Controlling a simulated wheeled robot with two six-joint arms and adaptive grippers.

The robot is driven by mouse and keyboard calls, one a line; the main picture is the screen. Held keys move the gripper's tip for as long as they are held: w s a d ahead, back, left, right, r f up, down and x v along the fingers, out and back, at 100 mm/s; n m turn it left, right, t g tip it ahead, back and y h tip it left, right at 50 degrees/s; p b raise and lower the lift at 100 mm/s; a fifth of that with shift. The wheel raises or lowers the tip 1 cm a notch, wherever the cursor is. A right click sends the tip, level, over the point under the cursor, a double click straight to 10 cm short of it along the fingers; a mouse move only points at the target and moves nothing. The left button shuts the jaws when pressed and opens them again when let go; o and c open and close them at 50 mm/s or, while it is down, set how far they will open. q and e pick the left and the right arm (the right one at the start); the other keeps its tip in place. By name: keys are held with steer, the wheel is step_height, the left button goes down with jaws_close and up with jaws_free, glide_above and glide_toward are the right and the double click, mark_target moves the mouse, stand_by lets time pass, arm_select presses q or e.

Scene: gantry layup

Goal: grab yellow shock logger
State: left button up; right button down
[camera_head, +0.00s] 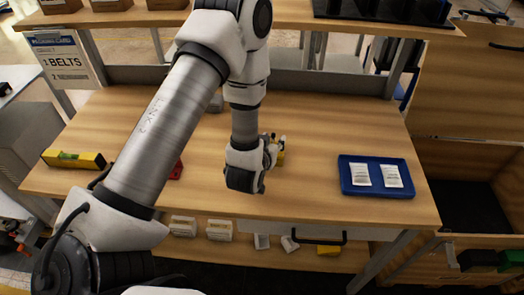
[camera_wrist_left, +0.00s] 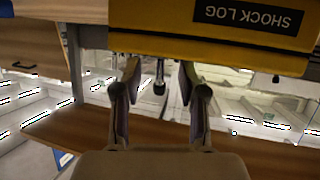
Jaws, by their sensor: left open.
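The yellow shock logger (camera_wrist_left: 215,38) fills the top of the left wrist view, its dark label (camera_wrist_left: 248,15) reading "SHOCK LOG" upside down. My left gripper, also in the left wrist view (camera_wrist_left: 160,72), is open. Its fingertips point at the logger's lower edge, with nothing visible held between them. I cannot tell whether they touch it. My right gripper is not in view.
A blue tray (camera_head: 375,191) with two white packets sits at the right of the wooden table (camera_head: 310,190). A yellow spirit level (camera_head: 60,158) lies at the left. A red object (camera_head: 177,171) is partly behind my arm. A raised shelf (camera_head: 290,18) runs along the back.

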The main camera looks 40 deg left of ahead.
arm_select(q)
steer(key=shift+w+a+f, duration=0.1)
steer(key=shift+w, duration=0.3)
steer(key=shift+s, duration=0.1)
jaws_close()
